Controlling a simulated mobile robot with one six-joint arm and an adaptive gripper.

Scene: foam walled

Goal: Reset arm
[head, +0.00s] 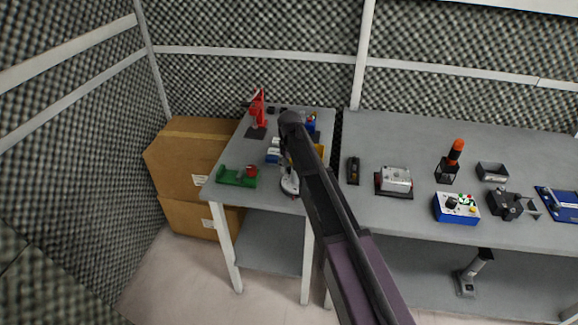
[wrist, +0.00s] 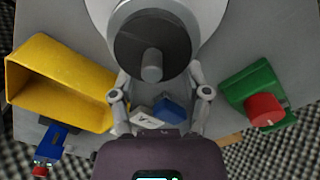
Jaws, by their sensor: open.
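My arm reaches over the left table (head: 232,150) in the head view and hides most of my gripper there. In the wrist view my gripper (wrist: 160,82) is open, its two fingers spread apart with nothing visibly held. A white round device (wrist: 205,12) with a dark disc and grey knob lies just beyond the fingertips; whether they touch it I cannot tell. It also shows beside my arm in the head view (head: 289,186). A blue block and a white block (wrist: 145,118) show between the fingers.
A yellow bin (wrist: 60,85) is left and a green part with a red knob (wrist: 262,95) right in the wrist view. A red stand (head: 258,108) rises at the back left. The right table (head: 400,135) holds several devices. Cardboard boxes (head: 185,160) stand left.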

